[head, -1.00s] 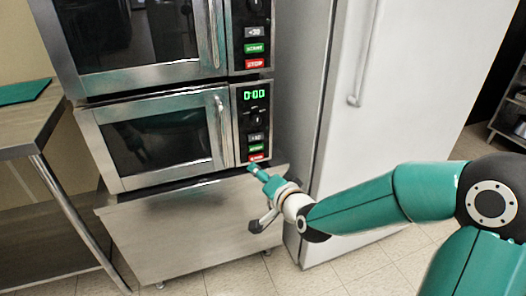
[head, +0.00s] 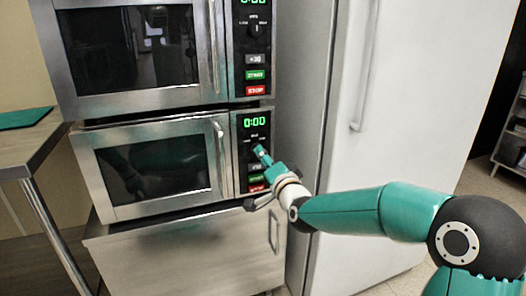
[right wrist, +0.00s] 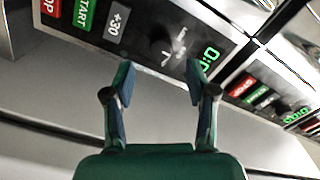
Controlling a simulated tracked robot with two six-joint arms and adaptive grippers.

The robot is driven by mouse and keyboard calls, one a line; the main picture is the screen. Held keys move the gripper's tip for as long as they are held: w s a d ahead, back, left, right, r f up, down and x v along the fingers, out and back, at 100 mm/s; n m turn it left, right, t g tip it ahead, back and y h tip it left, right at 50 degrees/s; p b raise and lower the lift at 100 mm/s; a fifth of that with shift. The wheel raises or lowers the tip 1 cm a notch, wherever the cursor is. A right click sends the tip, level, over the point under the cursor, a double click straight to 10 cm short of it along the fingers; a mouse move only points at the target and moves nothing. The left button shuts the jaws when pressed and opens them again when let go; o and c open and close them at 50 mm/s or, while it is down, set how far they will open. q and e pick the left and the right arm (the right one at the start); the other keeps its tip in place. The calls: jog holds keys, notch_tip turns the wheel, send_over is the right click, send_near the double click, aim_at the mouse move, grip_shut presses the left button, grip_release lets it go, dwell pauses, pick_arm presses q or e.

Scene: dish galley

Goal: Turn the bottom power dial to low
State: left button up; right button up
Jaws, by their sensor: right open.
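The bottom microwave (head: 155,165) has a dark control panel with a green 0:00 display (head: 255,122). Its black power dial (right wrist: 163,42) shows between my fingertips in the right wrist view, with pale markings beside it. In the head view my gripper largely hides this dial, and I cannot read its setting. My right gripper (head: 262,154) is in front of the bottom panel at dial height. In the wrist view the right gripper (right wrist: 160,76) is open, with its two fingers apart and nothing between the tips; contact with the dial is not visible. My left gripper is out of view.
A top microwave (head: 140,60) with its own dial (head: 255,30) is stacked above. Green START and red STOP buttons (head: 257,188) lie just below my gripper. A white fridge (head: 340,130) stands close on the right, a steel counter (head: 30,140) on the left.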

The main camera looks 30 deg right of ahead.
jog(key=x, duration=0.5)
jog(key=shift+w, duration=0.35)
